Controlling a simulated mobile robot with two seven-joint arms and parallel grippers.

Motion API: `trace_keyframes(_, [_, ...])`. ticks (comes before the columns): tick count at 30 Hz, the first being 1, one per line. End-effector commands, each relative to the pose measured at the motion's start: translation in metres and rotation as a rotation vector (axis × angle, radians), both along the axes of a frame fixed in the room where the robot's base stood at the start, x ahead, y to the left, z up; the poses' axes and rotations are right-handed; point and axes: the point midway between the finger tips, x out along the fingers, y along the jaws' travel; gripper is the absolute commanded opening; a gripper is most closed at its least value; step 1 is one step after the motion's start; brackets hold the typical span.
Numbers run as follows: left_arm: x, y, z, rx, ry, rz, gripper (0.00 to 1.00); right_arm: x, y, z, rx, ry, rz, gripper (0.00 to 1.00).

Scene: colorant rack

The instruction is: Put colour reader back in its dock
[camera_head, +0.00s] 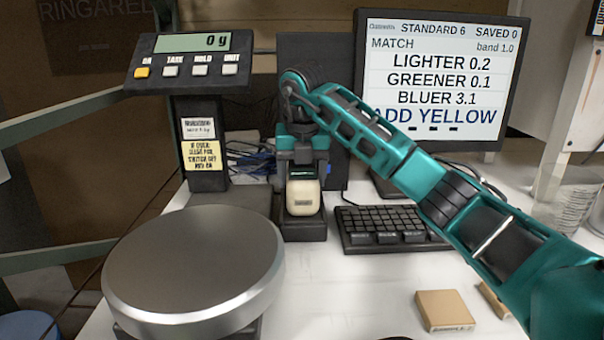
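The colour reader (303,197), a small cream block with a dark label, is upright at the black dock (302,230) behind the scale. Its lower end is at the dock; I cannot tell whether it is fully seated. My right gripper (302,176) points down over the reader from above, with its dark fingers on the reader's left and right sides. Whether the fingers press on it or stand slightly apart cannot be told. The gripper hides the reader's upper part. My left gripper is not in view.
A scale with a round metal pan (195,262) stands left of the dock, its display post (202,150) behind. A keyboard (395,228) lies right of the dock below a monitor (440,75). A small cardboard box (444,310) and clear cups (566,195) are at right.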

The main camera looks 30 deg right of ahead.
Motion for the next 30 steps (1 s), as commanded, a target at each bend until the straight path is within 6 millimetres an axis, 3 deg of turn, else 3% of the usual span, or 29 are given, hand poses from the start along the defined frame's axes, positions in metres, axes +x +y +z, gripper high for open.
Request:
trace_keyframes(9, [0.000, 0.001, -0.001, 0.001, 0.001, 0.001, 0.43, 0.000, 0.000, -0.001, 0.000, 0.001, 0.000, 0.96])
trace_keyframes(17, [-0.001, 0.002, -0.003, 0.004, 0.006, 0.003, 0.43, 0.000, 0.000, 0.002, 0.000, 0.000, 0.000, 0.96])
trace_keyframes(23, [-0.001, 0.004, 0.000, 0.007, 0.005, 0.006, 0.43, -0.005, 0.003, 0.030, 0.000, -0.004, 0.001, 0.96])
trace_keyframes(30, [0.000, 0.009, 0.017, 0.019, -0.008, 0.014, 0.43, -0.017, 0.010, 0.084, -0.003, -0.004, 0.001, 0.96])
